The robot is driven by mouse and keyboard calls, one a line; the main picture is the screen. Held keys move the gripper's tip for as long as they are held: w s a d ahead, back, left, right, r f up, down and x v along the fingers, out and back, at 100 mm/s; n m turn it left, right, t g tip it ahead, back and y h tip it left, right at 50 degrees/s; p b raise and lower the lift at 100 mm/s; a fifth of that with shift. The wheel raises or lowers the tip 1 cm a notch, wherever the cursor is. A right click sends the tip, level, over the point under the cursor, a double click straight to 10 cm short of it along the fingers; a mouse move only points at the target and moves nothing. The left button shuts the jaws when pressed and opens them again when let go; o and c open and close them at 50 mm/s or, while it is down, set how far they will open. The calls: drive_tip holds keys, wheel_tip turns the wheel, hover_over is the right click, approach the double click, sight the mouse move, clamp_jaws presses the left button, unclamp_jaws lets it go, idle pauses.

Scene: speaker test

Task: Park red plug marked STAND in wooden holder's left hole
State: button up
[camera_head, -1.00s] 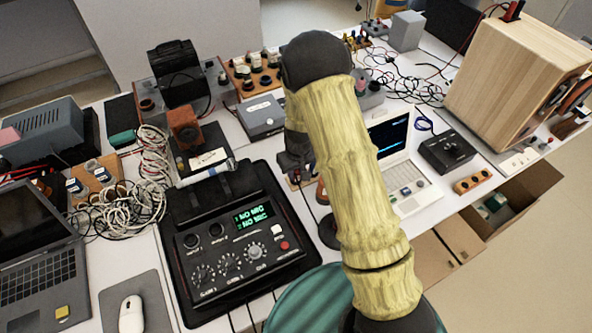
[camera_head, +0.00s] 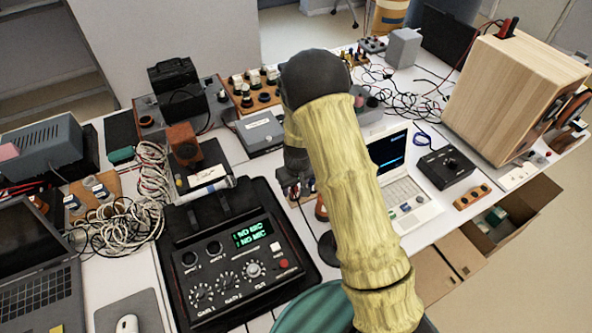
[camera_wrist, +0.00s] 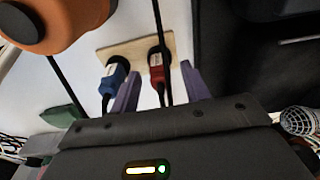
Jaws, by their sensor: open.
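In the wrist view a red plug (camera_wrist: 156,73) with a pale label and a cable stands at a light wooden plate (camera_wrist: 134,50). A blue plug (camera_wrist: 112,78) with a cable is to its left. My gripper (camera_wrist: 160,68) is open, its purple fingers on either side of the red plug; I cannot tell whether they touch it. The label is too blurred to read. In the head view my arm hides the plugs. A small wooden block with dark holes (camera_head: 473,197), likely the holder, lies right of the white laptop.
A black mixer (camera_head: 236,262) with green text stands front left of my arm. A white laptop (camera_head: 405,190), a black box (camera_head: 445,165) and a large wooden cabinet (camera_head: 510,95) are on the right. An orange round thing (camera_wrist: 60,15) is close by in the wrist view. Cables clutter the table.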

wheel_tip(320, 180, up, 17)
drive_tip(key=s, duration=0.2)
drive_tip(key=shift+d+f, duration=0.2)
drive_tip(key=shift+d, duration=0.2)
drive_tip(key=s+d+r+m+p, duration=0.1)
drive_tip(key=s+d+r, duration=0.1)
drive_tip(key=s, duration=0.3)
drive_tip(key=s+d+r+m+t+p, duration=0.1)
drive_tip(key=s+d+r+m+p, duration=0.1)
drive_tip(key=s, duration=0.4)
drive_tip(key=s+d+r+m+p, duration=0.1)
drive_tip(key=s+d+r, duration=0.3)
drive_tip(key=s+d, duration=0.1)
drive_tip(key=shift+s+d+r+h, duration=0.1)
drive_tip(key=shift+s+d+h, duration=0.2)
drive_tip(key=shift+s+d, duration=0.1)
drive_tip(key=shift+s+d+m, duration=0.1)
drive_tip(key=shift+s+m, duration=0.1)
drive_tip(key=shift+m, duration=0.1)
drive_tip(key=shift+w, duration=0.1)
drive_tip(key=shift+w, duration=0.1)
